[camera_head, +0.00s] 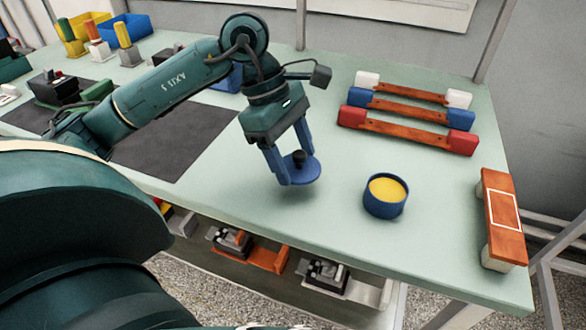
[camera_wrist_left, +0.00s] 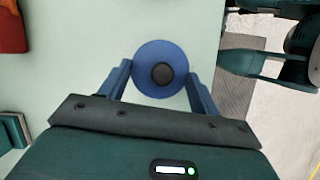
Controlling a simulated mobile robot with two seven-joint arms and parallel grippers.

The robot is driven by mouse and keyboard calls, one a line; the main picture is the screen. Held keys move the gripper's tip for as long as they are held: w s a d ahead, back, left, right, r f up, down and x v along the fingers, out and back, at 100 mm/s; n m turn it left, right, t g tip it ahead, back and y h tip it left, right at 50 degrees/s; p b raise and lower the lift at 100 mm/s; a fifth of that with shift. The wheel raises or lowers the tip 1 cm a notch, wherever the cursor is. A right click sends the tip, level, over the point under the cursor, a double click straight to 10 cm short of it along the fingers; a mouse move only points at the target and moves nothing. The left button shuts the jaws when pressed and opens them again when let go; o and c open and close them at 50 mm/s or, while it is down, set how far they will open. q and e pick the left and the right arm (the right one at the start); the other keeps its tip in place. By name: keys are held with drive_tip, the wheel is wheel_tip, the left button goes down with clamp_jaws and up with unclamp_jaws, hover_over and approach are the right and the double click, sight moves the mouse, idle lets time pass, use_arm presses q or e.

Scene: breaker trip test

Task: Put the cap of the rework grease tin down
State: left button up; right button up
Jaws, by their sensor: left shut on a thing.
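The cap (camera_head: 303,170) is a round blue disc with a black knob (camera_head: 299,157) on top. My left gripper (camera_head: 293,165) is shut on it, with one blue finger on each side. The cap also shows between the fingers in the left wrist view (camera_wrist_left: 146,82). A shadow lies on the table below, and the cap looks a little above the surface. The rework grease tin (camera_head: 386,196) stands open to the right of the cap. It is a blue round tin filled with yellow grease. My right gripper is not in view.
Several orange bars with white, blue and red ends (camera_head: 410,110) lie at the back right. An orange and cream block (camera_head: 502,220) stands at the right edge. A dark mat (camera_head: 180,145) lies left of the gripper. The green table (camera_head: 330,240) is bare around the tin.

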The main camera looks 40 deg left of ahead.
sight(290, 163)
use_arm(q)
wheel_tip(290, 163, down, 3)
drive_tip(key=shift+f, duration=0.15)
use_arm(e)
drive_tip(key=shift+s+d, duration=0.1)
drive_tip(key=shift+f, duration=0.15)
use_arm(q)
drive_tip(key=shift+f+b, duration=0.2)
drive_tip(key=shift+b, duration=0.25)
drive_tip(key=o, duration=1)
drive_tip(key=shift+r, duration=0.1)
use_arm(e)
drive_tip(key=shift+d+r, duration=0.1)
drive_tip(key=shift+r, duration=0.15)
